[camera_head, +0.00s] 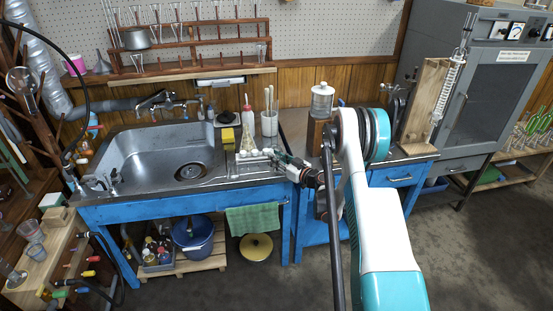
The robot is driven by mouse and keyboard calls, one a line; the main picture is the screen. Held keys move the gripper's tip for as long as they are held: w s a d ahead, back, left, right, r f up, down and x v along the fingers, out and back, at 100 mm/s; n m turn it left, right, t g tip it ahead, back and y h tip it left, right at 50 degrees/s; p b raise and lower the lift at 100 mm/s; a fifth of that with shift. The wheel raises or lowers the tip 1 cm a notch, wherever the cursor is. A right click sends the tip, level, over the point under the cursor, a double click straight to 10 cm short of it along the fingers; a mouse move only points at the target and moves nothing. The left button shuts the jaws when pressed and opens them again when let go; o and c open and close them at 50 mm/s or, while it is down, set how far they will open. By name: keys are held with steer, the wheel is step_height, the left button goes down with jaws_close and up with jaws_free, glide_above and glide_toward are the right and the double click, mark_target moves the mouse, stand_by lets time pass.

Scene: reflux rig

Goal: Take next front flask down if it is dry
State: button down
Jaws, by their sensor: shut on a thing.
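My gripper (275,161) reaches in from the right, low over the right end of the sink counter. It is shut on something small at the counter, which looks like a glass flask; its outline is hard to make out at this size. A clear, slightly yellowish conical flask (248,139) stands just left of and behind my gripper. Several small white rounded pieces (254,155) sit in a row in front of it. I cannot tell whether any glass is wet or dry.
The steel sink (160,158) is to the left. A yellow sponge (228,136), a wash bottle (247,117) and a white jar (269,123) stand behind my gripper. A wooden wall rack (190,42) holds glassware. A wooden stand (424,103) is right.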

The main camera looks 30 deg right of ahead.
steer(key=shift+f, duration=0.25)
steer(key=c, duration=1.2)
jaws_free()
steer(key=v, duration=0.7)
steer(key=shift+s+d, duration=0.1)
steer(key=shift+s, duration=0.15)
